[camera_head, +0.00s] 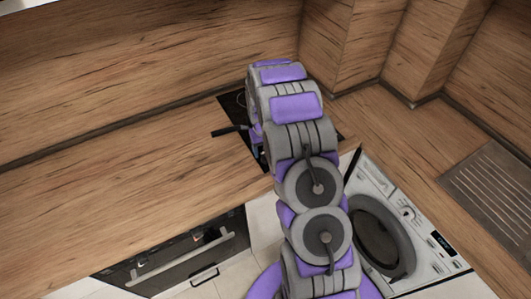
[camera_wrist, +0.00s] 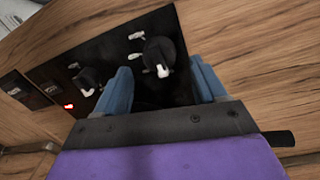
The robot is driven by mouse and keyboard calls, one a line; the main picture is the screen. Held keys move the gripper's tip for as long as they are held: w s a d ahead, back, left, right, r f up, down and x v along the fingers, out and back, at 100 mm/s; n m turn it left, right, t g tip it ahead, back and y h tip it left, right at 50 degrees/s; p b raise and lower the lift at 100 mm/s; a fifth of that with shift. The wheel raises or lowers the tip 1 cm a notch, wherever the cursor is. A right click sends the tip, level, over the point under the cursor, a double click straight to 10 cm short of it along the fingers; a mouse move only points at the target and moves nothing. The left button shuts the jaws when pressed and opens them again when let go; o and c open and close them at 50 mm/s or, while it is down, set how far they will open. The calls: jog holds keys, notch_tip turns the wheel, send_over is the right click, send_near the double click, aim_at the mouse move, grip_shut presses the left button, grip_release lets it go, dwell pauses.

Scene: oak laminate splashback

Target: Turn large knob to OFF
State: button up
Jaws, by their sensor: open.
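The black control panel (camera_wrist: 110,48) shows in the wrist view with two black knobs, each with a white pointer. The larger-looking knob (camera_wrist: 160,52) is at the upper middle, its white pointer toward the bottom of the picture. The smaller knob (camera_wrist: 88,78) is further left, outside my left finger. My gripper (camera_wrist: 163,88) is open, its two blue fingers spread on either side of the larger knob's line. Whether they touch it I cannot tell. In the head view my arm hides the knobs and most of the panel (camera_head: 235,106).
A red light (camera_wrist: 69,106) glows on the panel near two dark switches (camera_wrist: 30,88). Wooden worktop (camera_head: 130,170) surrounds the panel, with a wooden splashback (camera_head: 150,60) behind. A washing machine (camera_head: 385,235), an oven (camera_head: 180,255) and a metal drainer (camera_head: 495,195) are nearby.

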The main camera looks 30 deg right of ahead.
aim_at(263, 156)
notch_tip(263, 156, up, 14)
jog(key=shift+a, duration=0.35)
dwell(0.4)
